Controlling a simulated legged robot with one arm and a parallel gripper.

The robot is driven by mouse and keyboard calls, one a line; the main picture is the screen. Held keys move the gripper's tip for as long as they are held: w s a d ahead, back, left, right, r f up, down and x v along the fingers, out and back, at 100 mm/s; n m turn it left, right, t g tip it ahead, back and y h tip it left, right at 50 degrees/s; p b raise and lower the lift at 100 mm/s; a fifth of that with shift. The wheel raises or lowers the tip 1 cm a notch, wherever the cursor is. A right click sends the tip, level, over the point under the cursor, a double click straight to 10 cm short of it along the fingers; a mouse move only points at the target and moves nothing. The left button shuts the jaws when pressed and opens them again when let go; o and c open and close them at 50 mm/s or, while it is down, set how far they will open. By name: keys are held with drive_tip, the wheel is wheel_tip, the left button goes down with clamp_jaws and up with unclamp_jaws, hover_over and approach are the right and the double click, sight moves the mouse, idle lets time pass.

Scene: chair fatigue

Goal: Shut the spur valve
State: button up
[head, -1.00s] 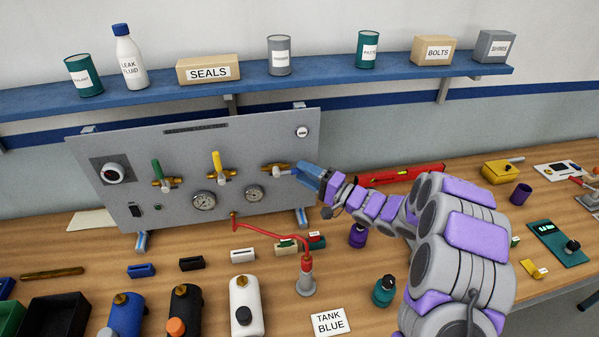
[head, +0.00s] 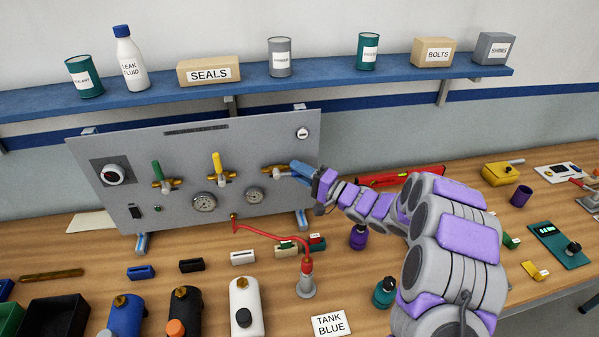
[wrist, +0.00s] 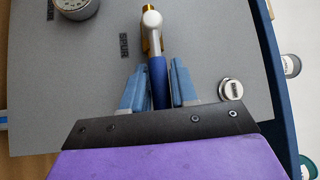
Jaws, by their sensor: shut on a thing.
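The spur valve (head: 274,169) is a brass body with a silver stem at the right of the grey panel. In the wrist view its stem (wrist: 151,20) runs into a dark blue lever (wrist: 157,80), beside a label reading SPUR (wrist: 124,45). In the head view the lever points right, roughly along the pipe line, and is mostly hidden by my gripper. My gripper (head: 302,170) reaches in from the right. In the wrist view its light blue fingers (wrist: 158,88) are shut on the lever, one on each side.
The green-handled valve (head: 157,170) and yellow-handled valve (head: 217,167) stand left, handles up. Gauges (head: 204,202) sit below. A red hose (head: 285,237) runs from the panel to a bench fitting. A blue shelf (head: 330,75) with cans and boxes hangs above.

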drive_tip(key=shift+f, duration=0.15)
clamp_jaws()
